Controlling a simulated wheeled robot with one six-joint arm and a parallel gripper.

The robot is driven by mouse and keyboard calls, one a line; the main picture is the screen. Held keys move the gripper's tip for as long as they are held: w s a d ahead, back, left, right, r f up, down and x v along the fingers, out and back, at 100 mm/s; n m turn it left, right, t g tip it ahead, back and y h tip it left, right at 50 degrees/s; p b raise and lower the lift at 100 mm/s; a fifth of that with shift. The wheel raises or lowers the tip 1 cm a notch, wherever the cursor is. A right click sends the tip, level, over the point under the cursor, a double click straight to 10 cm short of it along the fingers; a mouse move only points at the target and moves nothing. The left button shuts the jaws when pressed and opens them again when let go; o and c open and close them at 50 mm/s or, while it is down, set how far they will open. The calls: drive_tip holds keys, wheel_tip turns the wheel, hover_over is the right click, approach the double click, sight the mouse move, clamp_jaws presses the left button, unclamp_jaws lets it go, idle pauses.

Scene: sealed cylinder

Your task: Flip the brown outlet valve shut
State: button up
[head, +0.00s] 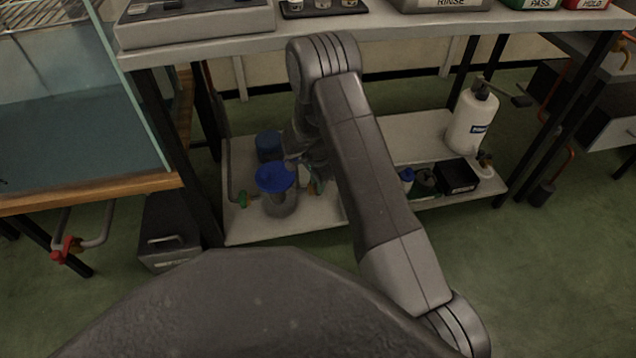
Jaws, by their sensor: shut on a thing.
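A clear cylinder (282,206) with a blue lid (275,178) stands upright on the low shelf under the bench. A green valve piece (242,199) is on a pipe at its left. A small brown piece, the outlet valve (312,188), shows at its right, partly hidden by my arm. My gripper (318,175) reaches down beside the cylinder's right side, at the brown valve. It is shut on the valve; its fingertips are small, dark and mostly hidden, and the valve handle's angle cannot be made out.
A second blue-topped container (268,145) stands behind the cylinder. A white bottle (472,122), a black box (457,178) and small blue- and green-topped items are at the shelf's right. The bench top (400,22) overhangs the shelf; a dark leg (172,150) stands at left.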

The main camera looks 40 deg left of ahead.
sight(316, 186)
drive_tip(key=shift+s+a+m, duration=0.15)
drive_tip(key=shift+s+m, duration=0.1)
drive_tip(key=shift+m, duration=0.45)
drive_tip(key=o, duration=1)
wheel_tip(316, 186, up, 14)
drive_tip(key=p, duration=0.5)
drive_tip(key=shift+f, duration=0.1)
wheel_tip(316, 186, down, 14)
drive_tip(key=b, duration=0.5)
drive_tip(key=shift+w+n, duration=0.15)
drive_tip(key=shift+n, duration=0.25)
